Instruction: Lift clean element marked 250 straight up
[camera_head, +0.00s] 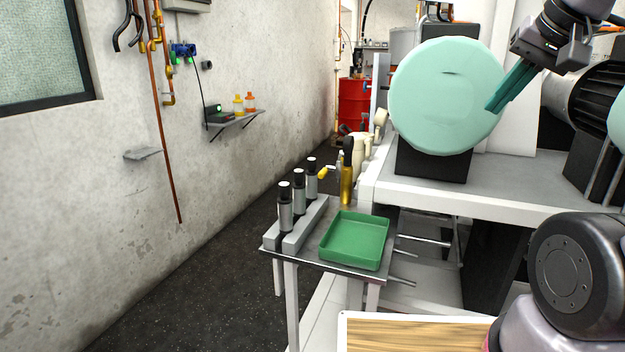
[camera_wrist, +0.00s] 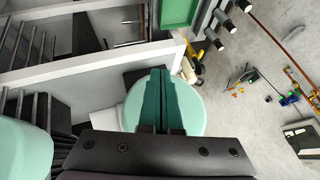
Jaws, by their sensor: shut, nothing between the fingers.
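Three grey cylindrical elements with black tops and pale end caps stand upright in a grey rack (camera_head: 308,226) on a small side table. They are the front element (camera_head: 285,212), the middle element (camera_head: 299,190) and the rear element (camera_head: 311,178). No number is readable, so I cannot tell which is 250. They also show at the top of the wrist view, with one element (camera_wrist: 231,26) in the middle. My gripper (camera_head: 492,106) has teal fingers, shut and empty, in front of the pale teal disc.
An empty green tray (camera_head: 352,240) sits on the side table, right of the rack. The floor on the left is clear.

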